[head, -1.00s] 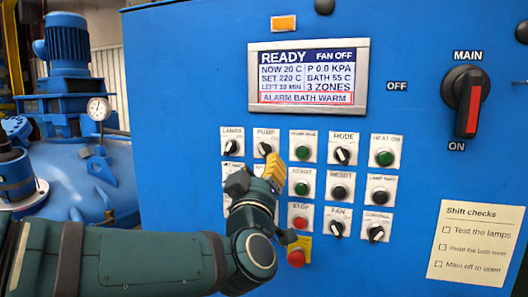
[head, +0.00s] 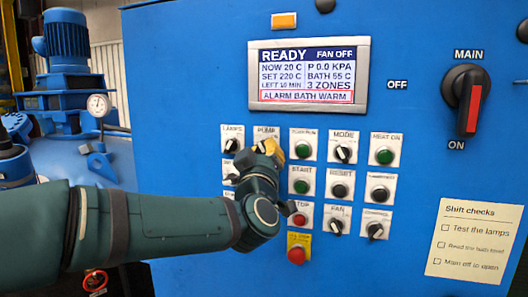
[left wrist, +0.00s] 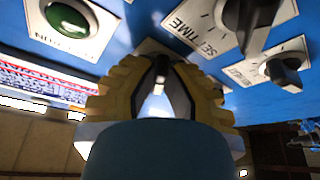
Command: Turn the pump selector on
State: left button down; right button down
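The pump selector's white plate (head: 265,132), with its PUMP label, is in the top row of the blue panel. Its knob is mostly hidden behind my left gripper (head: 272,148), whose yellow fingers are right at it. In the left wrist view the left gripper (left wrist: 161,62) points at the panel, its yellow fingertips close together with a narrow dark part between them. I cannot tell whether the fingers press on the knob, nor which way the knob points. My right gripper is in neither view.
The lamps knob (head: 232,146) is just left, and the green pump run button (head: 303,149) just right. My left arm covers part of the lower left rows. A red button on yellow (head: 297,255) is below. The display (head: 307,76) reads READY, FAN OFF, ALARM BATH WARM.

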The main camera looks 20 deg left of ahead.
pick_arm(q)
jog(key=shift+m, duration=0.3)
jog(key=m+h+b, duration=0.2)
jog(key=m, duration=0.1)
jog(key=m+t+h+b, duration=0.1)
jog(key=m+h+b, duration=0.1)
jog(key=m, duration=0.2)
jog(key=shift+a, duration=0.2)
jog(key=m+h+b, duration=0.1)
jog(key=m, duration=0.2)
jog(key=m+h+b, duration=0.1)
jog(key=m+h, duration=0.1)
jog(key=m, duration=0.1)
jog(key=shift+b, duration=0.3)
jog(key=shift+a+r+m+g+h+b, duration=0.1)
jog(key=shift+m+g+h+b, duration=0.55)
jog(key=shift+m, duration=1.15)
jog(key=shift+m+h, duration=0.3)
jog(key=shift+h, duration=0.15)
jog(key=c, duration=1)
grip_release()
